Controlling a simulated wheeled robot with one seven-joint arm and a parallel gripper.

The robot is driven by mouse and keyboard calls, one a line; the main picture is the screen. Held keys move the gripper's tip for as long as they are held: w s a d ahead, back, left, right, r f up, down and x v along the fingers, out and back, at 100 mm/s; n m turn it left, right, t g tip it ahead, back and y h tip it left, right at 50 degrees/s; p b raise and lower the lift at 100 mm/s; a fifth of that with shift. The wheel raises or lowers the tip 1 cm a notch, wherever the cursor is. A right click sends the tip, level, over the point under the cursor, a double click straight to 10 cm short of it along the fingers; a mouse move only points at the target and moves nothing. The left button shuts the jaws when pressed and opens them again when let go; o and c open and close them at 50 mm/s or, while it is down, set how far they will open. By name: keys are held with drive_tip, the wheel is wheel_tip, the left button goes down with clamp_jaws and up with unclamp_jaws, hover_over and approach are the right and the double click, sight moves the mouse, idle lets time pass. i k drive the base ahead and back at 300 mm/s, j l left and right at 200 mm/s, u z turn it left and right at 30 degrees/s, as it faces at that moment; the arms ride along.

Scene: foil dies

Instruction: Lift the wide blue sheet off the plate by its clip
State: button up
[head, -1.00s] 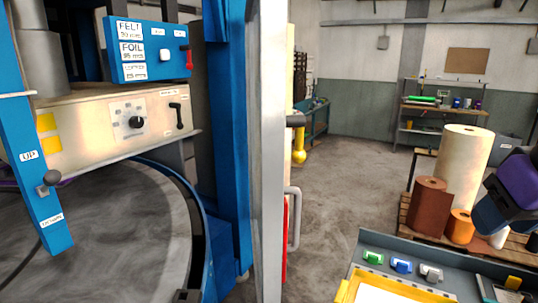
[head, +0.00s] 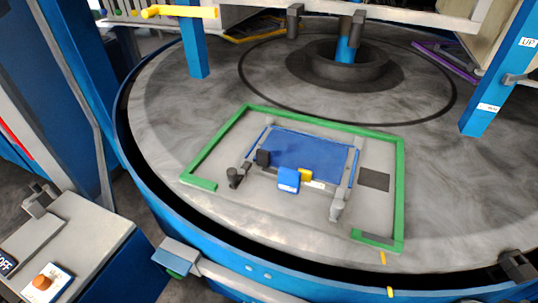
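The wide blue sheet (head: 312,149) lies flat on a grey plate (head: 285,204) in the head view. A green border (head: 399,190) runs around much of the plate, with a gap at the front. A bright blue block (head: 288,180), which looks like the clip, sits at the sheet's front edge with a small yellow piece (head: 305,175) beside it. A black block (head: 262,158) sits at the sheet's left front corner. Thin blue and grey bars flank the sheet. My gripper is not in view.
The plate rests on a large round grey turntable (head: 170,120) with a blue rim. Blue posts (head: 194,48) and a central column stand behind and right. A grey control box (head: 70,240) with an orange button is at the lower left. The turntable around the plate is mostly clear.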

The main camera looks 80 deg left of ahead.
sight(326, 160)
drive_tip(key=j+u, duration=0.15)
drive_tip(key=u, duration=0.25)
drive_tip(key=j+u, duration=0.15)
drive_tip(key=u, duration=0.25)
drive_tip(key=j+u, duration=0.1)
drive_tip(key=u, duration=0.25)
drive_tip(key=l+u, duration=0.15)
drive_tip(key=u, duration=0.25)
drive_tip(key=l+u, duration=0.15)
drive_tip(key=u, duration=0.2)
drive_tip(key=l+u, duration=0.1)
drive_tip(key=u, duration=0.3)
drive_tip(key=i+j+z, duration=0.15)
drive_tip(key=j, duration=0.55)
drive_tip(key=k, duration=0.05)
